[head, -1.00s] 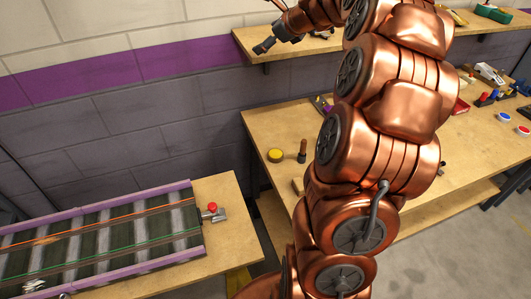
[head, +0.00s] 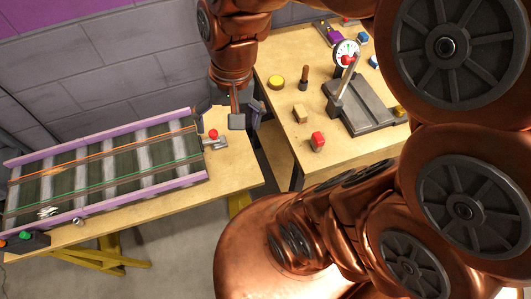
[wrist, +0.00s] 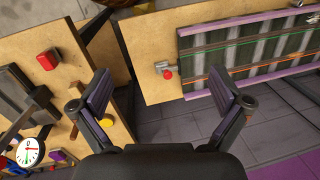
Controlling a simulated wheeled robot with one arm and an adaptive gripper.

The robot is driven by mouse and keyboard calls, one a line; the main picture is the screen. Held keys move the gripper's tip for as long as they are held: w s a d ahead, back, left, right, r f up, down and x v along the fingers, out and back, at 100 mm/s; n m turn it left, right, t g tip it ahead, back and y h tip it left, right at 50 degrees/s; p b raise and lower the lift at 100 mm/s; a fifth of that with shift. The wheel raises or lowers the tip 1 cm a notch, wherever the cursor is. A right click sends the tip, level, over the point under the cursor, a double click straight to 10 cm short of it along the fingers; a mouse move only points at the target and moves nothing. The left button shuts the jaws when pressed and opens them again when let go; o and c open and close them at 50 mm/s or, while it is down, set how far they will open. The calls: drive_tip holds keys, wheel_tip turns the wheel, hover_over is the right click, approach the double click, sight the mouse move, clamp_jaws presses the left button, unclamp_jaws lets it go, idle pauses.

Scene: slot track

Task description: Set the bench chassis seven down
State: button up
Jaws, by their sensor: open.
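My gripper (head: 228,118) hangs open and empty by the right end of the slot track. In the wrist view my open gripper (wrist: 160,92) has nothing between its fingers. The track (head: 122,195) has purple side rails and an orange and a green lane. A small orange shape (head: 54,172) lies on the orange lane, and a small white car-like thing (head: 47,211) lies by the green lane. I see no label for chassis seven and cannot tell which thing it is.
A grey latch with a red knob (head: 213,134) sits at the track's end. On the right bench (head: 285,75) are a red block (head: 318,141), a tan block (head: 300,113), a yellow disc (head: 274,82) and a dial stand (head: 365,105). A gap separates the benches.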

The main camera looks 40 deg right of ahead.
drive_tip(key=s+d+f+n+g+h, duration=0.1)
drive_tip(key=s+n, duration=0.4)
drive_tip(key=s, duration=0.5)
drive_tip(key=shift+d+f+g+h, duration=0.3)
drive_tip(key=shift+f+g+h, duration=0.1)
drive_tip(key=shift+f, duration=0.4)
